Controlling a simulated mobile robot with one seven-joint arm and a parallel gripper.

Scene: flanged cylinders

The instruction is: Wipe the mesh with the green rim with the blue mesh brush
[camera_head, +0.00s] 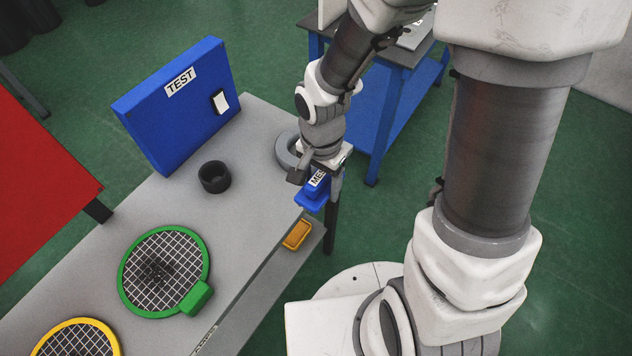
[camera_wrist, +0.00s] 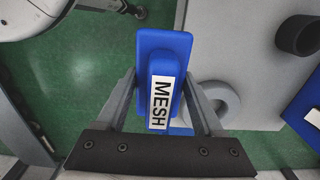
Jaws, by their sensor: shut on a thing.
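My gripper (camera_wrist: 160,105) is shut on the blue mesh brush (camera_wrist: 153,45), which carries a white MESH label. In the head view the brush (camera_head: 312,197) hangs from my gripper (camera_head: 318,172) near the right edge of the grey table. Its bristles are not visible. The mesh with the green rim (camera_head: 157,271) lies on the table at lower left, apart from the brush. It is round with a white grid, a dark dirty patch in the middle and a green handle block at its lower right.
A yellow-rimmed mesh (camera_head: 75,341) is partly cut off at the front. A dark cup (camera_head: 214,177), a grey ring (camera_head: 287,151) and an upright blue TEST panel (camera_head: 178,104) stand farther back. An orange block (camera_head: 297,234) sits on a lower shelf. Grey table (camera_head: 243,212) between cup and green-rimmed mesh is clear.

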